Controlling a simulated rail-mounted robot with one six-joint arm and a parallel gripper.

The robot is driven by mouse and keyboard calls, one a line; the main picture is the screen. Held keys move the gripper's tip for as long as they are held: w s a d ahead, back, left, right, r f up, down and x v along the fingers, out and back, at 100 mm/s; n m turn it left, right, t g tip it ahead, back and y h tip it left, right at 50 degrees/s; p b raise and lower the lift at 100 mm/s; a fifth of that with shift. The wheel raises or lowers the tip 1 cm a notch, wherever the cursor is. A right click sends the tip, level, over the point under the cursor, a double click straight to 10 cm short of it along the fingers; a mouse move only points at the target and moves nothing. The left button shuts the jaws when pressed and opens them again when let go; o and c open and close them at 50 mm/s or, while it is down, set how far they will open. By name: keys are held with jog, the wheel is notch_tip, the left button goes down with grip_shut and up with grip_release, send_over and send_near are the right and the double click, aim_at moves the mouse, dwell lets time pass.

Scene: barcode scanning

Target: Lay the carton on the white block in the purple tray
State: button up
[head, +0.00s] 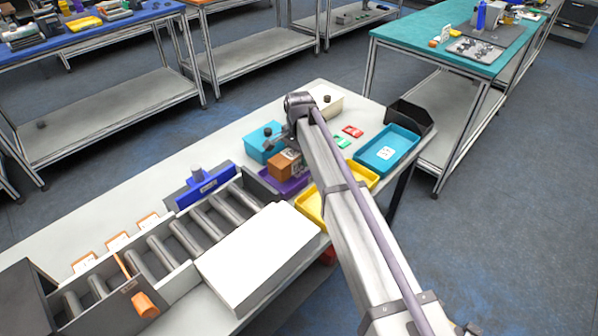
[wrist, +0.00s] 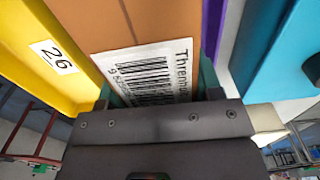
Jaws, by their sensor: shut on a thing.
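The brown carton (head: 285,164) is in my gripper, at the purple tray (head: 288,188). In the wrist view the carton (wrist: 95,22) fills the space ahead of the jaws, with a white barcode label facing the camera. My gripper (wrist: 158,92) is shut on it. The purple tray's edge also shows in the wrist view (wrist: 213,32). The carton hides part of the tray, and I cannot tell whether it touches the tray floor. A large white block (head: 258,256) lies on the bench in front, left of my arm.
A yellow tray (head: 309,206) stands close on one side, a teal bin (head: 262,141) on the other. A blue tray (head: 372,158) and a black bin (head: 416,115) stand right. A roller conveyor (head: 187,240) and blue-fronted device (head: 207,187) stand left.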

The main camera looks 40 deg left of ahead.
notch_tip(320, 180, down, 4)
jog(key=b, duration=0.4)
jog(key=shift+r+p, duration=0.3)
jog(key=shift+r, duration=0.05)
jog(key=shift+c, duration=0.6)
jog(key=shift+f, duration=0.25)
jog(key=o, duration=1.3)
jog(key=shift+r, duration=0.2)
notch_tip(320, 180, up, 12)
jog(key=p, duration=1.2)
jog(key=shift+r, duration=0.2)
jog(key=shift+f, duration=0.2)
